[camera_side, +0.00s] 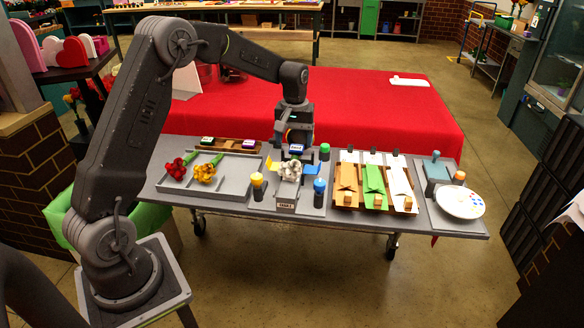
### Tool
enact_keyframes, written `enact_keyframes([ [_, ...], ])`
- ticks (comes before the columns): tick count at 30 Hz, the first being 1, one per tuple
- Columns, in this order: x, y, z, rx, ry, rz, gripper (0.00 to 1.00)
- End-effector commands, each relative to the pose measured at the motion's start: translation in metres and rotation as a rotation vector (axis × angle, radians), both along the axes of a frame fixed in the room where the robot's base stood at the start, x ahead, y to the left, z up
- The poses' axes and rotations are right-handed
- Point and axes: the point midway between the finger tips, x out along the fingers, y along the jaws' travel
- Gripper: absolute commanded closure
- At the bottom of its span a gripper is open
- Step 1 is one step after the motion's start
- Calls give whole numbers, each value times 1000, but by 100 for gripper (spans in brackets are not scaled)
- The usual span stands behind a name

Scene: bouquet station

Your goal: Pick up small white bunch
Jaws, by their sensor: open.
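The small white bunch (290,170) stands in the middle of the grey work table, at a small grey holder with a label on its front (286,203). A yellow piece (271,164) is left of it and a blue piece (312,169) is right of it. My gripper (294,147) points down from above, close over and slightly behind the white bunch. It is open; its fingertips are small and partly hidden here, and I cannot tell whether they touch anything.
Bottles with yellow (257,180), blue (319,186) and green (325,151) caps stand near the white bunch. Wrapping sheets (373,178) and a white plate (460,203) lie at right.

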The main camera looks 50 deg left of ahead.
Motion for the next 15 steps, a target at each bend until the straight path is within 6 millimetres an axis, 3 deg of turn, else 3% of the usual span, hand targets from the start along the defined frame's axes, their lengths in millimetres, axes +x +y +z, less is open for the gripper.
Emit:
enact_keyframes([
  [3,0,0,-18,-1,2,-1,25],
  [10,-1,0,-34,-1,1,-1,25],
  [15,-4,1,-58,-1,2,-1,25],
])
